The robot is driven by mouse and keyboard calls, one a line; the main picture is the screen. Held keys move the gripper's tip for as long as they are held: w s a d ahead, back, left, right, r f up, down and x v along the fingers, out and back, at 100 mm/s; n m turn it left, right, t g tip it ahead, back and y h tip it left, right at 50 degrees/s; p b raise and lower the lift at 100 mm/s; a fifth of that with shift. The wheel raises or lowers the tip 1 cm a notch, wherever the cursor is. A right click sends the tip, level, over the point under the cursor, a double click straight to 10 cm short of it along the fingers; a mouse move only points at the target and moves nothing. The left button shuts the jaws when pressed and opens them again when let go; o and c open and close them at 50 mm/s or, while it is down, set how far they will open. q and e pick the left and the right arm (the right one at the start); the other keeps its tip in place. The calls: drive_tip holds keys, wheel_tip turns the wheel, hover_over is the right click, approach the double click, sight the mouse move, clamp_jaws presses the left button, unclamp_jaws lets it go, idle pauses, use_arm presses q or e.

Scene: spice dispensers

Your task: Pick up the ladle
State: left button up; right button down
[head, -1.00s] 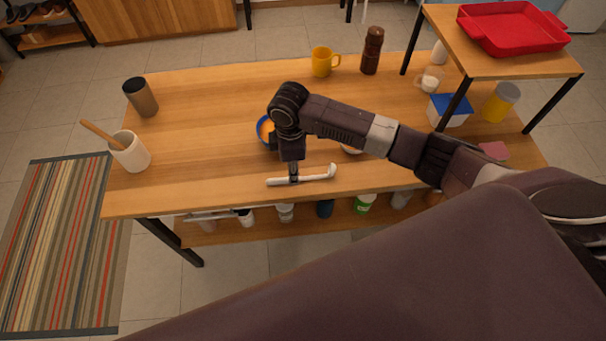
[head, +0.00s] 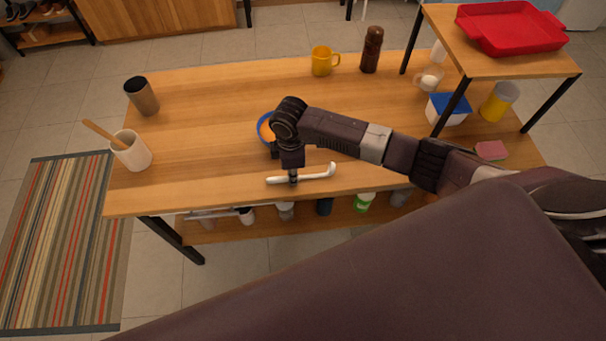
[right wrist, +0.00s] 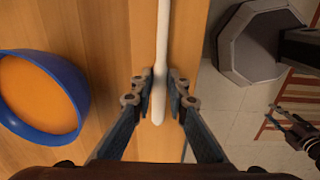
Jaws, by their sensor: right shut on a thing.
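The white ladle (head: 318,174) lies near the front edge of the wooden table, its curved end to the right in the head view. My right gripper (head: 293,179) points down at it and is shut on its handle. In the right wrist view the ladle (right wrist: 163,45) runs between the two fingers of my right gripper (right wrist: 158,98), near the handle's end. What looks like my left gripper (right wrist: 285,122) shows small at the right edge of the wrist view, off the table; its finger opening is unclear. It is not visible in the head view.
A blue-rimmed bowl (right wrist: 82,110) with orange inside stands close behind the ladle. A white crock (head: 132,153), a brown cup (head: 142,96), a yellow mug (head: 322,62) and a pepper mill (head: 371,50) stand farther off. The table's left middle is clear.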

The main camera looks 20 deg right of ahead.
drive_tip(key=shift+r, duration=0.1)
wheel_tip(320, 180, up, 20)
drive_tip(key=b, duration=0.2)
drive_tip(key=shift+b, duration=0.35)
drive_tip(key=c, duration=2.5)
unclamp_jaws()
clamp_jaws()
